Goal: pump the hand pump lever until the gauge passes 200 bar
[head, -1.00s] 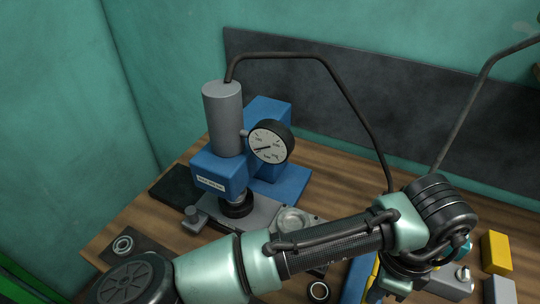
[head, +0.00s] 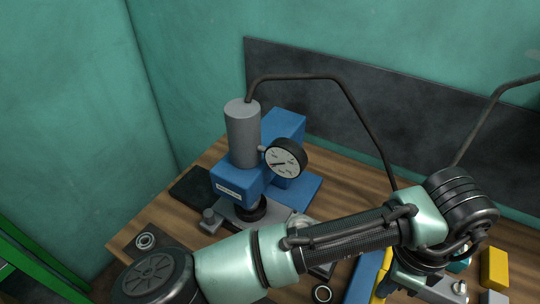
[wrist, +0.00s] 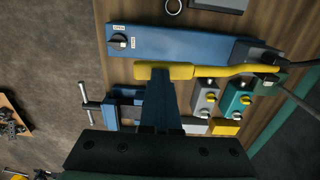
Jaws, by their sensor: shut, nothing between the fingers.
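The hand pump is a long blue body (wrist: 190,42) in the wrist view, with a black valve knob (wrist: 118,41) between two small labels. Its yellow lever (wrist: 222,71) runs alongside the body and ends in a thicker grip. My gripper (wrist: 159,76) is shut and empty. Its fingertips overlap the lever's grip in the wrist view; I cannot tell whether they touch it. In the head view part of the blue pump (head: 364,276) shows beside my arm. The round gauge (head: 285,158) faces forward on the press; its needle points left, with figures too small to read.
The blue press with its grey cylinder (head: 242,134) stands at the back left of the wooden bench. A vise (wrist: 125,104) and several small coloured blocks lie beside the pump. A dark hose (head: 350,105) arches over the bench. A bearing ring (head: 146,240) lies front left.

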